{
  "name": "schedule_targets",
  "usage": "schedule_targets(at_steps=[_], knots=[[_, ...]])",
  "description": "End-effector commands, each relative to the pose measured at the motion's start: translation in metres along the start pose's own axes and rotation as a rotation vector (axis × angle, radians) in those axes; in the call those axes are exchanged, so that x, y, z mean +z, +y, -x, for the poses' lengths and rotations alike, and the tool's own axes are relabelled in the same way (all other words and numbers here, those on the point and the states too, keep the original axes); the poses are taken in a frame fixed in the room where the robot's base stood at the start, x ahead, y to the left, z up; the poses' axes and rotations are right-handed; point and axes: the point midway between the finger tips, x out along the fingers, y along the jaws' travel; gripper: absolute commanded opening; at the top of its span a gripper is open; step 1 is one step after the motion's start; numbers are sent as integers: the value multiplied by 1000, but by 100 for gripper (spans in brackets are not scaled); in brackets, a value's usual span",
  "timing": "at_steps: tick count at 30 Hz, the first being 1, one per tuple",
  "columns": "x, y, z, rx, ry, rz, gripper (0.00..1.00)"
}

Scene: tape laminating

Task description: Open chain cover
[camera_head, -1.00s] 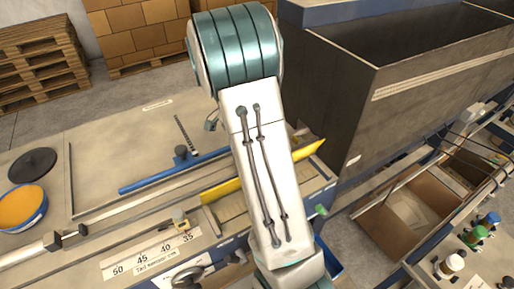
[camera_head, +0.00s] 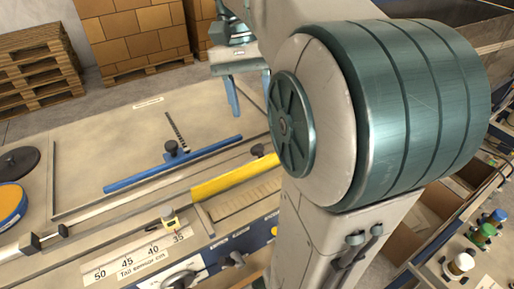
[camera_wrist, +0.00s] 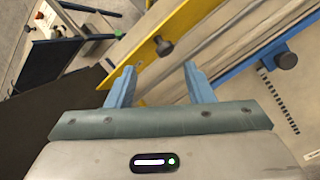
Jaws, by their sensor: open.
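The chain cover is a long yellow strip (camera_head: 225,180) on the machine bench, partly hidden by my arm at its right end. A black knob (camera_head: 257,151) shows at its far edge. In the wrist view the yellow cover (camera_wrist: 140,86) runs diagonally ahead of my fingers, with its black knob (camera_wrist: 164,47) a little beyond the gap between them. My gripper (camera_head: 251,98) is open with blue fingers pointing down, above the bench beyond the cover. The wrist view shows the empty gap of my gripper (camera_wrist: 159,72); the fingers look apart from the knob.
A blue bar (camera_head: 175,165) with a black knob lies left of the cover. A ruler plate (camera_head: 130,262) and control knobs are at the bench front. A yellow-orange tape roll (camera_head: 10,203) is at the left. Pallets and cartons stand behind.

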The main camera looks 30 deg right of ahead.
Motion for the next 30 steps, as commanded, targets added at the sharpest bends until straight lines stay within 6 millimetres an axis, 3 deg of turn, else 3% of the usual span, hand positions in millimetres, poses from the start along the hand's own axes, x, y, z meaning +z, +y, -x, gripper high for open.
schedule_targets(at_steps=[9,16,22,30], knots=[[26,18,32,-101,263,533,48],[33,22,38,-102,325,656,48],[28,18,19,-102,323,658,48],[15,9,-27,-101,321,657,48]])
